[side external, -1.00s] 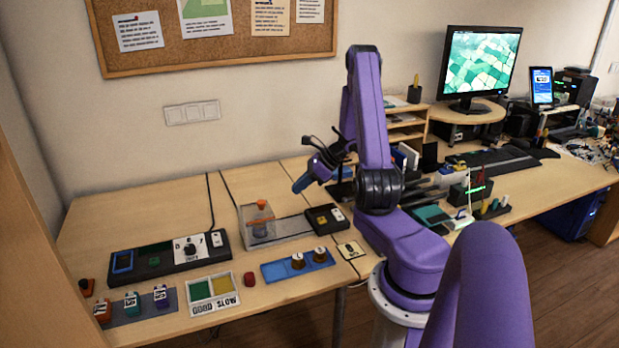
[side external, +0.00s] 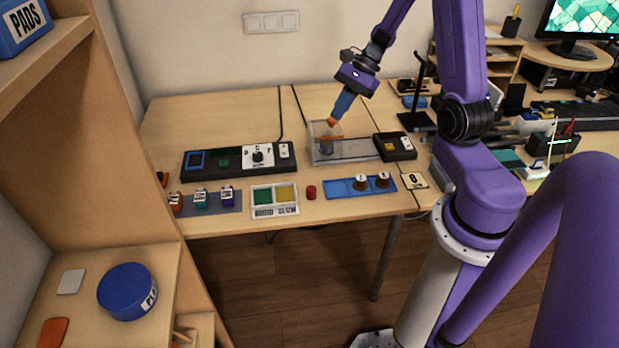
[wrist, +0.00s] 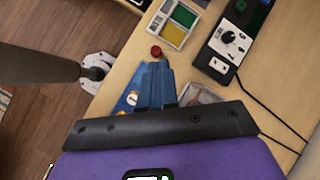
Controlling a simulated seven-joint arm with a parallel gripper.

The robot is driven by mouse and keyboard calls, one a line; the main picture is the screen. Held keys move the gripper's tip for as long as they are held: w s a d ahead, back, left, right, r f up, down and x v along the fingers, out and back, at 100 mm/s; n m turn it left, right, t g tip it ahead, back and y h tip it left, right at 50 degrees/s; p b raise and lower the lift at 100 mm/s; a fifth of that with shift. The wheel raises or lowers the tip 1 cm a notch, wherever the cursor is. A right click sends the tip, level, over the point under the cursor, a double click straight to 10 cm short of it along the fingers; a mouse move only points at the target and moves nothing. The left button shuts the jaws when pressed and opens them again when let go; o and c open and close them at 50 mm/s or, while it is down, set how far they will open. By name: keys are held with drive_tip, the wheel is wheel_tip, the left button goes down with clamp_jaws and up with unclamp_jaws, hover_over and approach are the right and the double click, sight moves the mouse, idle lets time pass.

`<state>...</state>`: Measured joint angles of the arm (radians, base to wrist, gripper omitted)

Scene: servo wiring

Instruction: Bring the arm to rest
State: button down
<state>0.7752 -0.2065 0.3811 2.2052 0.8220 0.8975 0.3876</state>
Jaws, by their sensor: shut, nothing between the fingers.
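My gripper (side external: 336,116) hangs over the bench with its blue fingers together and empty. In the side view its tips overlap an orange knob (side external: 332,122) at the top of a clear box (side external: 325,143); I cannot tell whether they touch it. In the wrist view the shut blue fingers (wrist: 156,70) point out over the bench, with part of the clear box (wrist: 205,94) beside them. My arm is raised and reaches out to the left, with the wrist bent downward.
A black control panel (side external: 228,160), a green and yellow tray (side external: 274,197), a red button (side external: 311,192) and a blue plate with two knobs (side external: 346,188) lie along the bench. A black stand (side external: 420,95) rises to the right. Bare wood (side external: 190,120) lies at the back left.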

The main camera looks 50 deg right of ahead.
drive_tip(key=s+a+r+n+g+h, duration=0.1)
drive_tip(key=s+a+r+n+g, duration=0.1)
drive_tip(key=s+a+n, duration=0.4)
drive_tip(key=s+a+r+n+g+h, duration=0.2)
drive_tip(key=a+n, duration=0.6)
drive_tip(key=a, duration=0.1)
drive_tip(key=s+a+r+n+t+h, duration=0.1)
drive_tip(key=s+a+n, duration=0.1)
drive_tip(key=s+n, duration=0.5)
drive_tip(key=s+a+r+n+h, duration=0.1)
drive_tip(key=s+a+n+h, duration=0.1)
drive_tip(key=s+n, duration=0.5)
drive_tip(key=n, duration=0.2)
drive_tip(key=shift+s+a+r+n+t, duration=0.15)
drive_tip(key=shift+a+r+n+t, duration=0.15)
drive_tip(key=shift+a+n+t, duration=0.1)
